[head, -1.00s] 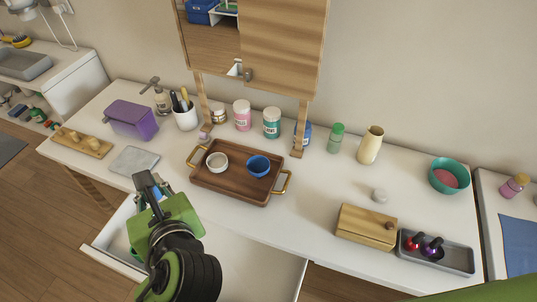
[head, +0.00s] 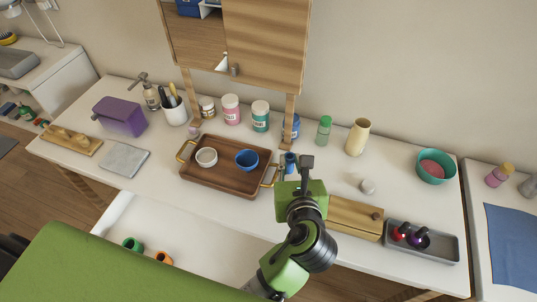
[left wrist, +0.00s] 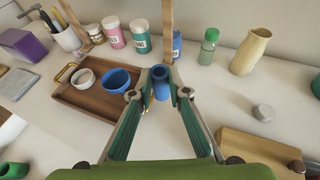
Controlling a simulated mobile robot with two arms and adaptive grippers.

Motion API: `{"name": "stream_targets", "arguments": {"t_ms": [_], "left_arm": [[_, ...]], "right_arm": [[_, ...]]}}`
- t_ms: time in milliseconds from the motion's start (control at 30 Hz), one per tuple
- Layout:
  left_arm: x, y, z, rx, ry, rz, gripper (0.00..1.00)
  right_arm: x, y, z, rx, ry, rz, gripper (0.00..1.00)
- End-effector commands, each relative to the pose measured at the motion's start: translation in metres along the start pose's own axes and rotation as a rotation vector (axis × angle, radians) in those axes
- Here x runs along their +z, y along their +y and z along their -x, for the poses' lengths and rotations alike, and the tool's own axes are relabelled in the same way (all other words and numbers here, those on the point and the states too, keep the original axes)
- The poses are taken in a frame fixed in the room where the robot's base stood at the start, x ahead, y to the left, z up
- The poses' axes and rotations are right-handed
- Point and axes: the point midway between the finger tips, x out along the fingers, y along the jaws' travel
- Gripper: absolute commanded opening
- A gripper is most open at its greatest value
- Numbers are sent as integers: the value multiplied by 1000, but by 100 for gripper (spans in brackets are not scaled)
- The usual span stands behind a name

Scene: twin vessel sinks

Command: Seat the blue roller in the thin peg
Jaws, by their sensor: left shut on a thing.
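My left gripper (head: 293,168) is shut on the blue roller (left wrist: 161,84), a short hollow tube. The blue roller also shows in the head view (head: 290,159), partly hidden by the fingers. They are over the counter, just right of the wooden tray's right handle. A wooden board with pegs (head: 71,141) lies at the counter's left end, far to the left of the gripper. I cannot tell for sure which of its pegs is the thin one. My right gripper is not in view.
A brown tray (head: 217,187) holds a white cup and a blue cup. A wooden box (head: 352,217) stands right of my gripper. Bottles and jars line the back. An open drawer (head: 150,222) below the front edge holds a green roller (head: 132,244) and an orange roller (head: 163,257).

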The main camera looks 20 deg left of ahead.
Motion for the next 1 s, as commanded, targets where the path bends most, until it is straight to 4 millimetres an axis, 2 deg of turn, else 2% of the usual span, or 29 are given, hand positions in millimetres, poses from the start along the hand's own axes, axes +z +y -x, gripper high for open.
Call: {"name": "stream_targets", "arguments": {"t_ms": [33, 167, 300, 400, 667, 700, 833, 1000], "left_arm": [[2, 1, -15, 3, -3, -3, 8], [0, 3, -50, 3, -2, -3, 8], [-18, 4, -83, 3, 2, -4, 8], [-26, 4, -100, 3, 1, -3, 8], [-38, 5, -122, 1, 0, -1, 8], [-45, 5, -125, 2, 4, -3, 8], [-61, 5, -131, 2, 3, -3, 8], [-66, 5, -133, 0, 0, 0, 8]], "right_arm": [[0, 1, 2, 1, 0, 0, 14], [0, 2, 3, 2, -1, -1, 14], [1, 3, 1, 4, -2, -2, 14], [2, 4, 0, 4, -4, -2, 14], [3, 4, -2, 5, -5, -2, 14], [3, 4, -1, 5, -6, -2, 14], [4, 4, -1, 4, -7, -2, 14], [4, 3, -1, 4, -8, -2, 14]]}}
